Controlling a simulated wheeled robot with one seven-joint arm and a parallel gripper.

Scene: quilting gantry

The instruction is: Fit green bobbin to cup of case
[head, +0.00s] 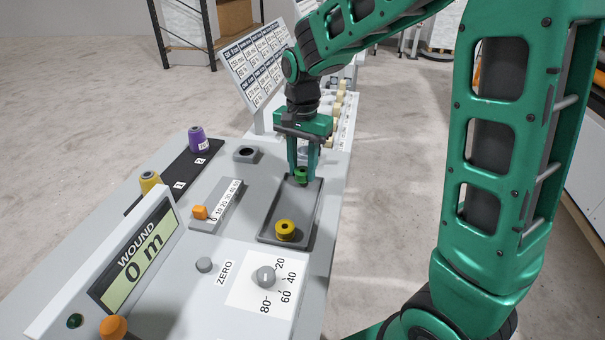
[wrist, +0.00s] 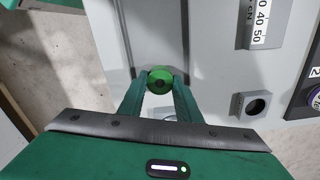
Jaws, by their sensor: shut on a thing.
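The green bobbin (head: 301,175) is between the fingertips of my gripper (head: 303,180), which is shut on it. They are at the far end of the grey tray (head: 262,238); I cannot tell whether the bobbin touches the tray floor. In the wrist view the green bobbin (wrist: 160,75) shows its round face and dark centre between the fingers of my gripper (wrist: 160,84). A grey square block with a round dark hole, seemingly the case's cup (head: 246,154), stands left of the tray and looks empty. It also shows at right in the wrist view (wrist: 245,103).
A yellow bobbin (head: 286,230) lies in the tray's near end. An orange slider (head: 200,212) on a scale, a dial (head: 265,277) and a tilted display (head: 137,258) stand nearby. Purple (head: 197,140) and yellow (head: 149,181) spools stand at left. A sign (head: 255,62) rises behind.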

